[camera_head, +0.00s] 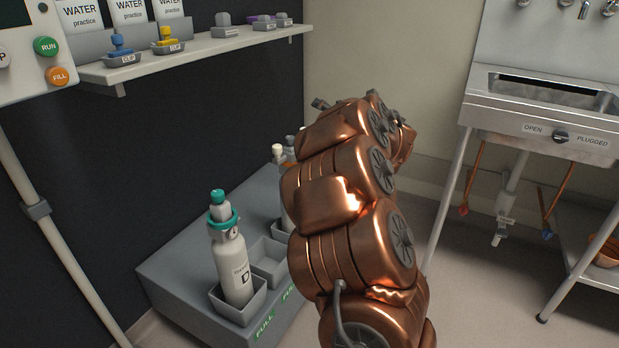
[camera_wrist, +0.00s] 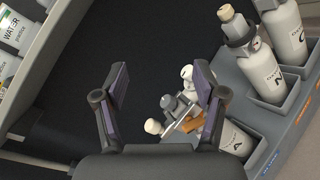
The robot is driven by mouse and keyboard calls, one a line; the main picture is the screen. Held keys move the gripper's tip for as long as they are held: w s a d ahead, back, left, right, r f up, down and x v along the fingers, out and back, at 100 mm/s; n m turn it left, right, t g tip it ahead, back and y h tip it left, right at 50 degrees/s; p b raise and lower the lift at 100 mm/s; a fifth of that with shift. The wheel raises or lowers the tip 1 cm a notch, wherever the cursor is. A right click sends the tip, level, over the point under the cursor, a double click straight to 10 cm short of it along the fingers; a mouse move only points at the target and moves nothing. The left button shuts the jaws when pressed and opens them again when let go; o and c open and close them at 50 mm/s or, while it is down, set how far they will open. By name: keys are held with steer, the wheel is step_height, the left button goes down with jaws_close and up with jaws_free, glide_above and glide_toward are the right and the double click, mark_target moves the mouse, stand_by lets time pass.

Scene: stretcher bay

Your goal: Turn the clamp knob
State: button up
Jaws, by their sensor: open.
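In the wrist view my gripper (camera_wrist: 160,76) is open, with its two dark fingers spread wide and nothing between the pads. A grey fitting with an orange part (camera_wrist: 189,123) shows below and beyond the right finger, which hides some of it. Round cream knobs (camera_wrist: 153,126) stick out from it, one low on the left and one above (camera_wrist: 187,72). I cannot tell for sure which is the clamp knob. The fitting appears to be at the top of the white bottle marked A (camera_wrist: 236,138). In the head view my arm hides this area.
A grey rack (camera_head: 175,262) holds white bottles, one with a teal top (camera_head: 230,262). Bottles N (camera_wrist: 262,75) and C (camera_wrist: 284,30) stand close by in the wrist view. A wall shelf (camera_head: 190,55) carries clips and water bags. A steel sink (camera_head: 540,100) stands at right.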

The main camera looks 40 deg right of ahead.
steer(key=s+a+f+n+y+b, duration=0.1)
steer(key=s+f+n+y+b, duration=0.15)
steer(key=f, duration=0.25)
steer(key=s+a+f+n+t+y+b, duration=0.1)
steer(key=f+n+y+b, duration=0.15)
steer(key=f, duration=0.25)
steer(key=s+a+f+n+y+b, duration=0.1)
steer(key=f+n+y, duration=0.2)
steer(key=f, duration=0.1)
steer(key=w+a+b, duration=0.1)
steer(key=w+b, duration=0.1)
steer(key=w, duration=0.5)
steer(key=shift+a, duration=0.15)
steer(key=shift+w+f, duration=0.1)
steer(key=shift+c, duration=0.3)
steer(key=c, duration=1.1)
